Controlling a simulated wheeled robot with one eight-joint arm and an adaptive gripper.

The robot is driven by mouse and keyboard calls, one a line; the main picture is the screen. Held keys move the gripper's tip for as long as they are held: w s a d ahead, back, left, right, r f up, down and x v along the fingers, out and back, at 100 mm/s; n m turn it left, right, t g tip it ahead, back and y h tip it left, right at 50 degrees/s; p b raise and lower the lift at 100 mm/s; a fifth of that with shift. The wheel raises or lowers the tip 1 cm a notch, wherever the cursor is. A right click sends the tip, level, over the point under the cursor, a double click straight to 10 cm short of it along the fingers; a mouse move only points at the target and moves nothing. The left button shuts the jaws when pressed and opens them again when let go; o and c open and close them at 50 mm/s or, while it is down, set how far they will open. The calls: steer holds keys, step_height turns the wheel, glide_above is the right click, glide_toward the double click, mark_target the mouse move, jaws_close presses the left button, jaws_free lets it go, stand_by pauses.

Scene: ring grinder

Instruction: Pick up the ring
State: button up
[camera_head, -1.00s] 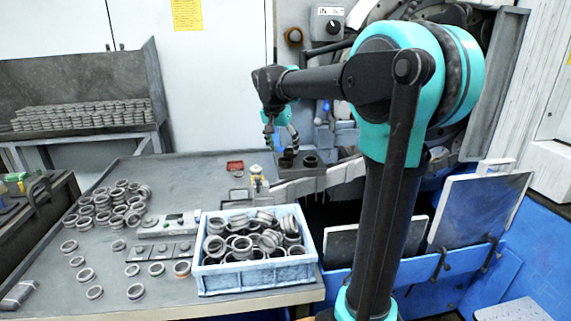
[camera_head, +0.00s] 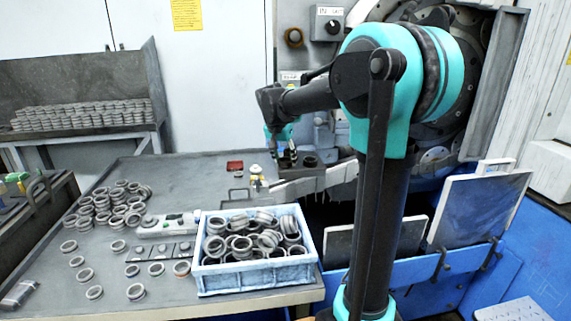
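A dark ring (camera_head: 310,161) stands on a small grey block (camera_head: 305,177) at the back right of the table, in front of the machine. My gripper (camera_head: 283,155) points down over the left part of this block. Its two fingers look spread apart, one on each side of the spot where another dark ring (camera_head: 286,162) sits. The fingers partly hide that ring, and I cannot tell whether they touch it.
A blue crate (camera_head: 258,282) full of rings stands at the table's front right. Many loose rings (camera_head: 103,203) lie at the left.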

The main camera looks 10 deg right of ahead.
steer(key=c, duration=0.6)
steer(key=shift+c, duration=0.2)
step_height(320, 180, up, 20)
steer(key=f, duration=0.1)
steer(key=s+r, duration=0.1)
steer(key=s, duration=1.3)
